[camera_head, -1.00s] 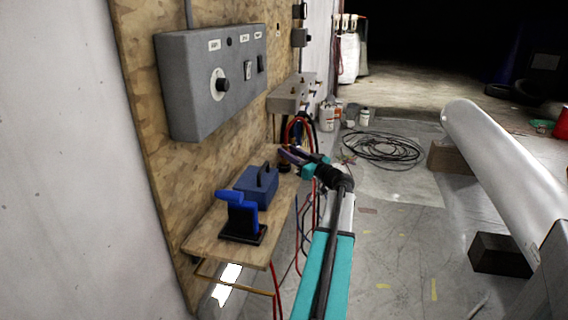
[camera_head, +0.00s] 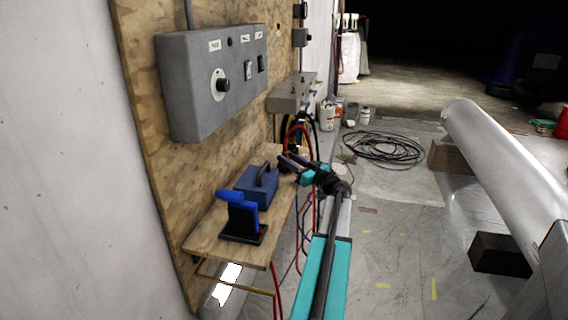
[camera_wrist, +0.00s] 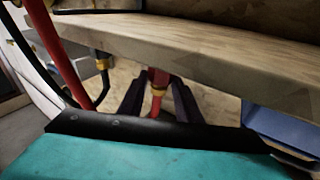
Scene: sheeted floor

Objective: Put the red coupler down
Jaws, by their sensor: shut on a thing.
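The red coupler (camera_wrist: 158,76) shows in the wrist view between the two dark fingers of my gripper (camera_wrist: 158,98), with a brass ring and a red hose (camera_wrist: 156,104) running from it. My gripper is shut on it. In the head view my gripper (camera_head: 288,161) is at the far end of the wooden shelf (camera_head: 206,240), just beyond the blue box. The coupler cannot be made out there. Whether it touches the shelf, I cannot tell.
A blue box with a handle (camera_head: 257,187) and a blue tool on a black base (camera_head: 241,217) stand on the shelf. Red and dark hoses hang beside it. Behind is a grey manifold (camera_head: 290,97) with brass fittings. A black cable coil (camera_head: 383,149) lies on the floor.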

